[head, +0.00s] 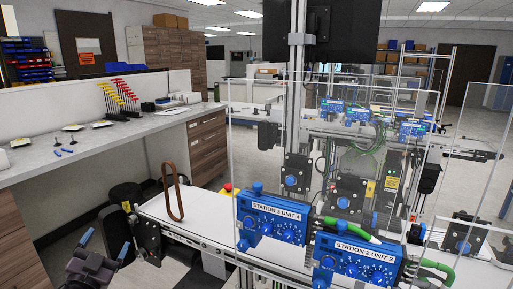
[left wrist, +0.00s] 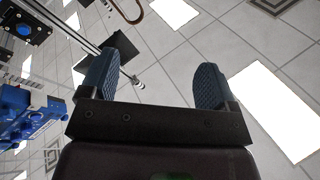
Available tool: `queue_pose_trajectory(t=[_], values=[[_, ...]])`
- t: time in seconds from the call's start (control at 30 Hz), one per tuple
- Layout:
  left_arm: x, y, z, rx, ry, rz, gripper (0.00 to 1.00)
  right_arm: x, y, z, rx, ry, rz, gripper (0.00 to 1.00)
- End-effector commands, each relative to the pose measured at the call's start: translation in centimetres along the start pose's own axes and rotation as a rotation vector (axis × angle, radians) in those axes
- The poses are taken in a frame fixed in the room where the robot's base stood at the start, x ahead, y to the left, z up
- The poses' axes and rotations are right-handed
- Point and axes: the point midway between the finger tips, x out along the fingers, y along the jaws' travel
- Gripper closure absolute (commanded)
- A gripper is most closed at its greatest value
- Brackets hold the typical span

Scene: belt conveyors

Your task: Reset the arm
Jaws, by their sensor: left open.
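My left gripper (head: 105,243) is at the lower left of the head view, in front of the near end of the white belt conveyor (head: 200,222). Its two blue fingers are spread apart with nothing between them. In the left wrist view the open fingers (left wrist: 153,88) point up past ceiling tiles and bright lamps. The fingers touch nothing that I can see. My right gripper does not show in either view.
A brown loop (head: 173,192) stands on the conveyor. Blue station units (head: 272,220) and clear panels stand to its right. A grey workbench (head: 100,135) with tools and wooden drawers (head: 207,148) is on the left. A dark round object (head: 115,230) is beside the gripper.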

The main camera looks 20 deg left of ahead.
Motion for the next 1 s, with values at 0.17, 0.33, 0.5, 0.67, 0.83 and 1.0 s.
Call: queue_pose_trajectory(t=[0.17, 0.33, 0.5, 0.67, 0.83, 1.0], values=[[-4.0, 8.6, 4.6, -0.047, -0.246, 0.128, 0.18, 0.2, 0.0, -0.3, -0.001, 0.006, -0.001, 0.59], [-9.6, 17.1, 7.0, -0.139, -0.437, 0.313, 0.18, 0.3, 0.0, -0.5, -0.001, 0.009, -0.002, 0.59], [-16.0, 24.5, 7.2, -0.304, -0.575, 0.469, 0.18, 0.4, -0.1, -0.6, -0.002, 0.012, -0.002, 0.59], [-20.5, 28.4, 6.3, -0.379, -0.631, 0.549, 0.18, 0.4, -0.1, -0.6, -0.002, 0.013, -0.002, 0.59], [-22.7, 28.8, 6.6, -0.389, -0.666, 0.560, 0.18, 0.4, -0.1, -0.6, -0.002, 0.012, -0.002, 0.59], [-22.7, 28.8, 6.6, -0.389, -0.666, 0.560, 0.18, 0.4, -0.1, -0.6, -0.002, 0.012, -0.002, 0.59]])
